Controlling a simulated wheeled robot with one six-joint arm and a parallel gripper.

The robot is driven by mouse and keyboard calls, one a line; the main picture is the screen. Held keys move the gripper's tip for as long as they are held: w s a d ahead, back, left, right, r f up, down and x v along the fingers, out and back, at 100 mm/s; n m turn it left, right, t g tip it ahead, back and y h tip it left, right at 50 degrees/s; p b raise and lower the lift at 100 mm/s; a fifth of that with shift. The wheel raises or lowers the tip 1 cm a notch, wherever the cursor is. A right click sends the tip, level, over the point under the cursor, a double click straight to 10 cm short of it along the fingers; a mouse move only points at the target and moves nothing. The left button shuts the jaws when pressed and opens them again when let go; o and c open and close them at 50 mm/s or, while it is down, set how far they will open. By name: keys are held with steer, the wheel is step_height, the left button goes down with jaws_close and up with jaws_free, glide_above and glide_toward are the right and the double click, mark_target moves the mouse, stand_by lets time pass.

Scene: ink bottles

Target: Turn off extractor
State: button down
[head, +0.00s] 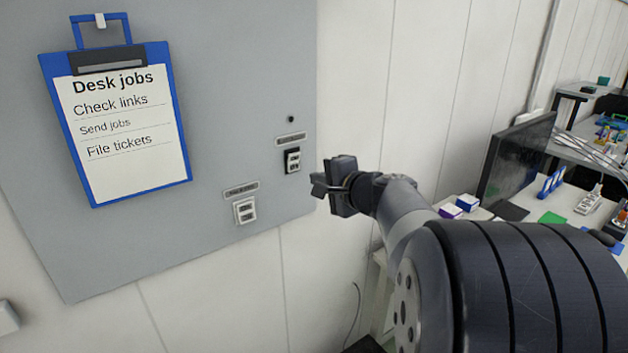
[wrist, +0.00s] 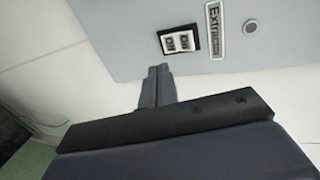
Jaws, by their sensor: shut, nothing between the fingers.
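The extractor switch (head: 292,160) is a small black-framed rocker with two white lettered halves, low on the right edge of a grey wall panel. It also shows in the wrist view (wrist: 180,41), beside its label "Extrac..." (wrist: 216,30), partly legible. I cannot tell which half is pressed in. A small round dark spot (head: 290,119) sits above the label. My gripper (head: 317,186) is shut and empty, just right of and below the switch in the head view. In the wrist view its fingertips (wrist: 158,70) point toward the switch, with a gap in the picture.
A second, white switch (head: 245,211) with its own label sits lower left on the grey panel (head: 230,80). A blue clipboard (head: 125,130) hangs further left. A desk with a monitor (head: 515,160) and small items stands at the right, behind my arm.

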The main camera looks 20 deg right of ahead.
steer(key=s+d+b, duration=0.1)
steer(key=s, duration=0.6)
steer(key=shift+s+d, duration=0.2)
steer(key=shift+d, duration=0.05)
